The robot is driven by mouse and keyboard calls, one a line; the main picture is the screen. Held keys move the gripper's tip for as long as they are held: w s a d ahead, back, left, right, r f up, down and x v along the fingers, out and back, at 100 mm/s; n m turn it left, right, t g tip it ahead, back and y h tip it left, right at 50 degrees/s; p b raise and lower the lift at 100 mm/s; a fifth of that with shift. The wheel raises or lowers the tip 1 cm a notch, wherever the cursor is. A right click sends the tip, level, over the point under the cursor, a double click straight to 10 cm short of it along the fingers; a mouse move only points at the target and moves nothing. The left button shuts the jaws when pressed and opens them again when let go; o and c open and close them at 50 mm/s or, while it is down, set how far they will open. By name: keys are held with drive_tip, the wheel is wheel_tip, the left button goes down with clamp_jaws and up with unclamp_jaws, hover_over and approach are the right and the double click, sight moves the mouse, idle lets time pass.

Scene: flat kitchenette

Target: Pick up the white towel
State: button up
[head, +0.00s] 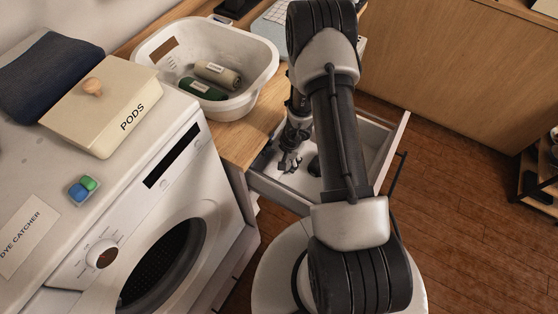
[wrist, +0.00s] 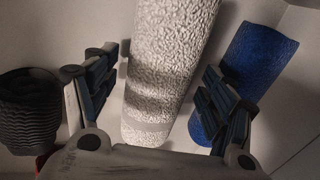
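The white towel (wrist: 165,65) is a rolled, rough-textured cylinder in the wrist view, running from the top edge down to the middle. My gripper (wrist: 158,88) is open, with one finger on each side of the towel. Small gaps seem to show between fingers and towel; I cannot tell whether either touches it. In the head view my gripper (head: 290,161) is down inside the open drawer (head: 376,140). I cannot make out the white towel there.
A blue roll (wrist: 258,62) lies close beside the right finger. A dark ribbed item (wrist: 28,105) is left of the left finger. Drawer walls surround my gripper. A white basin (head: 160,75) with rolled cloths stands on the counter, left of my arm. The washing machine (head: 160,215) is further left.

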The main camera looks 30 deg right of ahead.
drive_tip(key=c, duration=0.9)
drive_tip(key=shift+s+d+r+p, duration=0.1)
drive_tip(key=shift+d+r+p, duration=0.3)
drive_tip(key=shift+r, duration=0.1)
drive_tip(key=s+d+r+p, duration=0.1)
drive_tip(key=d+r+p, duration=0.1)
drive_tip(key=d, duration=0.1)
drive_tip(key=s+d+r+p, duration=0.1)
drive_tip(key=d+r, duration=0.1)
drive_tip(key=d, duration=0.2)
drive_tip(key=s+d+r+p, duration=0.1)
drive_tip(key=d+r+p, duration=0.1)
drive_tip(key=d, duration=0.2)
drive_tip(key=shift+s+d+r+p, duration=0.1)
drive_tip(key=shift+s+r+p, duration=0.15)
drive_tip(key=shift+p, duration=0.1)
drive_tip(key=shift+s+d+r, duration=0.2)
drive_tip(key=shift+d+r, duration=0.05)
drive_tip(key=shift+d, duration=0.45)
